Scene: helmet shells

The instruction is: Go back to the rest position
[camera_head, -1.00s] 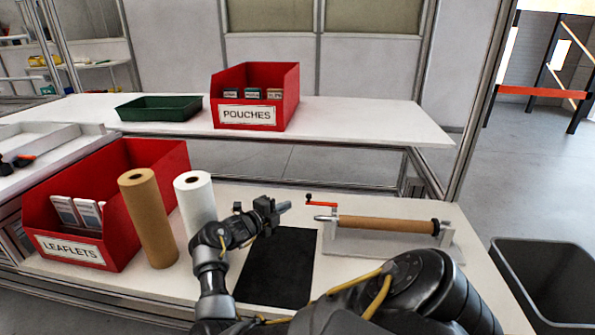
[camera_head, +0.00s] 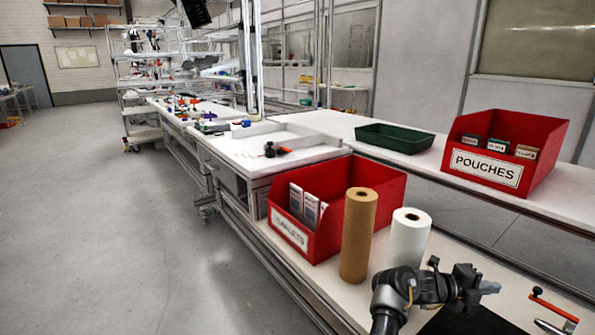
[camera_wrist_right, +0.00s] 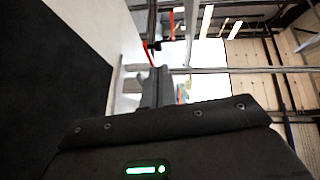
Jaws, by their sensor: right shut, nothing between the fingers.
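My right gripper (camera_head: 488,288) is at the lower right of the head view, above the black mat (camera_head: 470,320) and to the right of the white roll. Its fingers are shut with nothing between them. In the right wrist view the shut fingers (camera_wrist_right: 156,88) point away over the white bench top. My left gripper is not in view.
A brown roll (camera_head: 358,235) and a white roll (camera_head: 407,240) stand upright beside the red leaflets bin (camera_head: 335,228). Behind are a green tray (camera_head: 395,137) and the red pouches bin (camera_head: 500,150). A red-handled crank (camera_head: 553,308) is at right. Floor (camera_head: 130,230) at left is clear.

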